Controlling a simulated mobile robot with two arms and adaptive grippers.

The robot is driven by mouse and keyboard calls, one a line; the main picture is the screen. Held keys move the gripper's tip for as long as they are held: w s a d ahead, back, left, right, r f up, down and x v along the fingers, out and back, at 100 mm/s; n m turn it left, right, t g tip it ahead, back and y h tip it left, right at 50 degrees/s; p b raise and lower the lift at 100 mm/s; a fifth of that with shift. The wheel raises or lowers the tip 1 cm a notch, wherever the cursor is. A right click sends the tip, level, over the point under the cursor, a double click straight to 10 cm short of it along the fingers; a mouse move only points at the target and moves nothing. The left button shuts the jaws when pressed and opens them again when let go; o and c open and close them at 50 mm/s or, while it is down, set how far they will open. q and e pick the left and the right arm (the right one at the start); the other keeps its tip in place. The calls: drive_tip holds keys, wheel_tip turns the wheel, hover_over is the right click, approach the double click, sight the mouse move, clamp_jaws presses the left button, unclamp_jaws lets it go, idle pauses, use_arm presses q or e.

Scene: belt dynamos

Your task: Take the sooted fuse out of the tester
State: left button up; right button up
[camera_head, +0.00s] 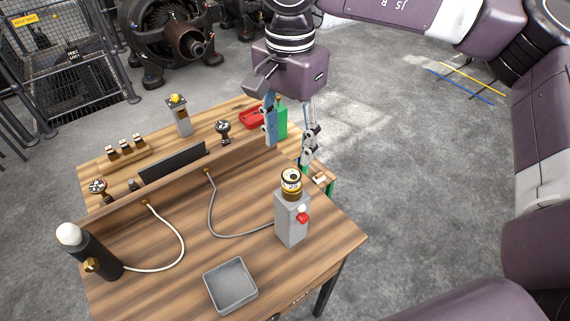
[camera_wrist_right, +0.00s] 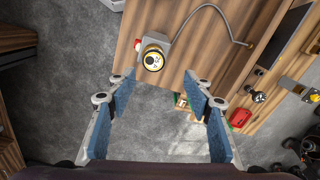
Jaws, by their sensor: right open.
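The tester (camera_head: 291,218) is an upright grey block with a red knob on its side, near the right front of the workbench. A fuse (camera_head: 291,183) with a brass and dark body and a pale, dark-marked top stands upright in its top. In the right wrist view the fuse (camera_wrist_right: 152,58) shows end-on, just beyond the fingertips and left of their middle. My right gripper (camera_head: 289,146) is open and empty, behind and above the fuse, apart from it. The fuse's lower end is hidden in the tester. My left gripper is not in view.
An empty grey tray (camera_head: 231,287) lies at the front of the bench (camera_head: 190,265). A black cylinder with a white dome (camera_head: 69,234) stands at left. A raised back shelf holds a fuse rack (camera_head: 128,154), a dark panel (camera_head: 173,163) and a red bin (camera_head: 251,119). A grey cable reaches the tester.

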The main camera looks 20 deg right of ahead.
sight(291, 175)
drive_tip(key=s+f+p, duration=0.2)
drive_tip(key=shift+f, duration=0.35)
drive_tip(key=f, duration=0.1)
drive_tip(key=f+p, duration=0.1)
drive_tip(key=shift+w+f, duration=0.3)
drive_tip(key=shift+f+p, duration=0.3)
drive_tip(key=shift+f, duration=0.45)
drive_tip(key=c, duration=1.2)
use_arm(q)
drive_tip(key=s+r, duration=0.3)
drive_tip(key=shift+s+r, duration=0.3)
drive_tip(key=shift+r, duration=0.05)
use_arm(e)
drive_tip(key=shift+c, duration=0.2)
drive_tip(key=shift+r, duration=0.15)
